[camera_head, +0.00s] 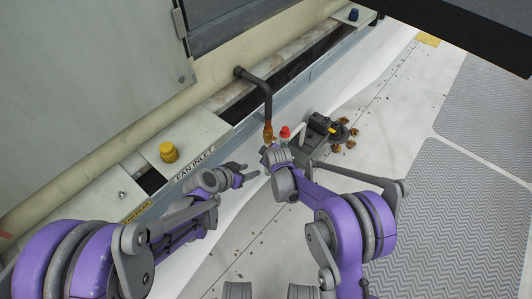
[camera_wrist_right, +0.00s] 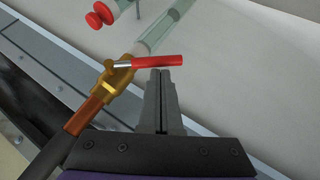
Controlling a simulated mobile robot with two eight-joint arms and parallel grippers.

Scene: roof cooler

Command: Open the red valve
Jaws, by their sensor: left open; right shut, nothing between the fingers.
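The red valve has a brass body (camera_wrist_right: 112,78) on a copper pipe and a red lever handle (camera_wrist_right: 155,62) lying crosswise in the right wrist view. In the head view its brass body (camera_head: 268,133) is at the end of a dark bent pipe. My right gripper (camera_wrist_right: 165,72) is shut and empty, its tips right beside the red handle; I cannot tell whether they touch. In the head view the right gripper is largely hidden behind its own wrist, close to the valve. My left gripper (camera_head: 252,174) is open and empty, left of and below the valve.
Red round knobs (camera_wrist_right: 100,15) sit on clear piping beyond the valve. A dark pump-like device (camera_head: 318,128) stands behind on the white floor, with brown leaves (camera_head: 350,144) near it. The cooler's wall with a yellow cap (camera_head: 168,152) runs along the left. Open floor lies right.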

